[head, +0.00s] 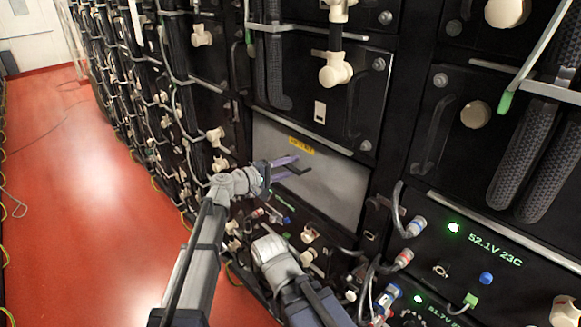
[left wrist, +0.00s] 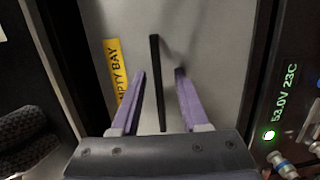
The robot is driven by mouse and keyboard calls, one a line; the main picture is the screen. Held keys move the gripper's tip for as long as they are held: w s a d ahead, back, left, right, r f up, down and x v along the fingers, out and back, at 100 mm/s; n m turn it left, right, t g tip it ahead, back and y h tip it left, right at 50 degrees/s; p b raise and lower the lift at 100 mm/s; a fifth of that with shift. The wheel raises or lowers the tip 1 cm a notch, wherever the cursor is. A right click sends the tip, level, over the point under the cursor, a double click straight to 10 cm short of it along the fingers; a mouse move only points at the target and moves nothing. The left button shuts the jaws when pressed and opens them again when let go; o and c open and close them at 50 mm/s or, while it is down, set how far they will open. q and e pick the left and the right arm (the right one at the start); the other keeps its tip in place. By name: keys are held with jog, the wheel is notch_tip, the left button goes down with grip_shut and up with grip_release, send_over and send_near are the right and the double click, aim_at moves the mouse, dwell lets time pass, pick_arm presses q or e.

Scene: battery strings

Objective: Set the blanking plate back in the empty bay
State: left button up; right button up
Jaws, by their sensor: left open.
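The blanking plate (head: 335,190) is a plain grey panel with a yellow label and a dark bar-shaped handle. It stands upright across the bay opening in the black rack. I cannot tell whether it is fully seated. My left gripper (head: 293,166) is in front of the plate's left-middle part. In the left wrist view, its purple fingers (left wrist: 160,74) are open, one on each side of the dark handle (left wrist: 156,100), with gaps between. The plate (left wrist: 218,50) fills the background there, and its label (left wrist: 116,72) is partly hidden by a finger. My right gripper does not show.
Black battery modules with cream connectors (head: 335,70) stand above the bay. A module with a lit readout (head: 494,248), cables and coloured plugs is at the lower right. Thick ribbed cables (head: 520,160) hang at the right.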

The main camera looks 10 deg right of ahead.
pick_arm(q)
jog(key=f+v, duration=0.1)
jog(key=v, duration=0.7)
jog(key=s+a+f+m+g+y, duration=0.4)
jog(key=s+a+f+y, duration=0.2)
jog(key=s+f, duration=0.55)
jog(key=s+a+f+m+g+y, duration=0.1)
jog(key=s+a+f+y, duration=0.4)
jog(key=a, duration=0.3)
jog(key=s+a+f+g+y, duration=0.1)
jog(key=s+a+f+y, duration=0.25)
jog(key=s+a, duration=0.4)
jog(key=s+d+m+g+y, duration=0.1)
jog(key=s+d+m+y, duration=0.1)
jog(key=s+d, duration=0.3)
jog(key=d+r+m, duration=0.1)
jog(key=d, duration=0.3)
jog(key=shift+s+m+p, duration=0.25)
jog(key=shift+m+p, duration=0.05)
jog(key=shift+m, duration=0.1)
jog(key=shift+o, duration=0.3)
jog(key=shift+d, duration=0.1)
